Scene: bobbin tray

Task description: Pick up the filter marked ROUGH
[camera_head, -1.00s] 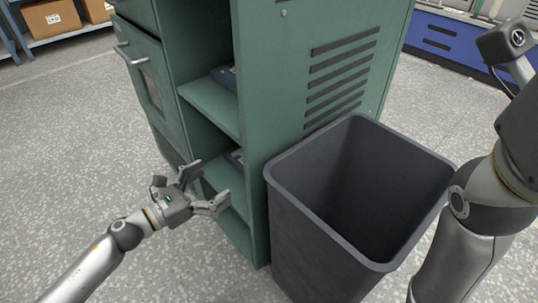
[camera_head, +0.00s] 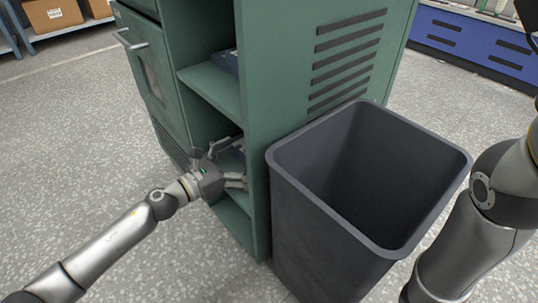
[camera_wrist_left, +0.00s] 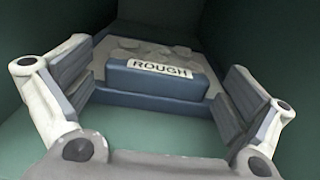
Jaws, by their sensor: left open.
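The filter marked ROUGH (camera_wrist_left: 160,85) shows in the left wrist view, a grey block with a blue front bar and a white label. It lies on a green shelf inside the cabinet. My left gripper (camera_head: 240,162) is open at the mouth of the lower shelf opening. In the left wrist view its two fingers (camera_wrist_left: 160,95) stand apart on either side of the filter's front bar, with nothing between them held. In the head view the filter is mostly hidden behind the gripper and cabinet side. My right gripper is out of view; only my right arm shows.
The green cabinet (camera_head: 285,60) has a higher shelf holding another dark item (camera_head: 226,60). A dark grey bin (camera_head: 320,235) stands open against the cabinet's right side, close to the shelf openings. The floor to the left is clear.

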